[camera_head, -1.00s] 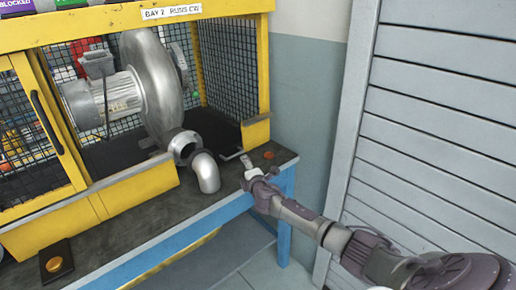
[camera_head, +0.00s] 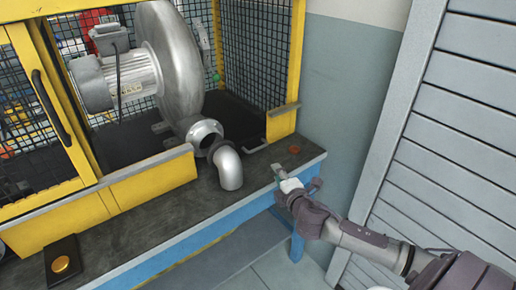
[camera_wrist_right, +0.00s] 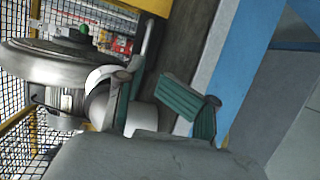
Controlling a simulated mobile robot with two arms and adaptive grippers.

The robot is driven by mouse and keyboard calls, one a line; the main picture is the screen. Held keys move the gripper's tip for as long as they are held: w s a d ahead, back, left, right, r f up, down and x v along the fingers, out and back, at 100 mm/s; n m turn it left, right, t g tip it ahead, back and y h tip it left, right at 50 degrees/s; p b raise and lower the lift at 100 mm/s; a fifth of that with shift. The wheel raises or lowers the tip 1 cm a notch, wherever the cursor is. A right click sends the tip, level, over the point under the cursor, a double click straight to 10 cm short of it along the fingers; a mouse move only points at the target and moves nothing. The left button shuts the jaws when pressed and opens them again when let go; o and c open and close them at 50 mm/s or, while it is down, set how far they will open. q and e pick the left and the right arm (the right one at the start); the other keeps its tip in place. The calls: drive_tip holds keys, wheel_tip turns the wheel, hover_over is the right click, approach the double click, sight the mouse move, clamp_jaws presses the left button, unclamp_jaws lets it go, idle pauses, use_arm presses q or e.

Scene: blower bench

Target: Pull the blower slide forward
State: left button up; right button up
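The grey metal blower (camera_head: 172,65) with its motor stands inside the yellow-framed cage on a dark base (camera_head: 130,148). It also shows in the right wrist view (camera_wrist_right: 60,65). A thin metal handle (camera_head: 253,147) sticks out at the front right of that base, by the yellow corner post. My right gripper (camera_head: 282,178) is over the front edge of the bench, in front of the handle and apart from it. My left gripper is not in view.
A loose-ended pipe elbow (camera_head: 229,167) juts forward from the blower outlet, left of my right gripper. A yellow button (camera_head: 60,264) is at the front left. A grey slatted shutter (camera_head: 455,140) stands at right.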

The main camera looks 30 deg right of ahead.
drive_tip(key=shift+s, duration=0.45)
drive_tip(key=shift+d, duration=0.1)
drive_tip(key=shift+f, duration=0.1)
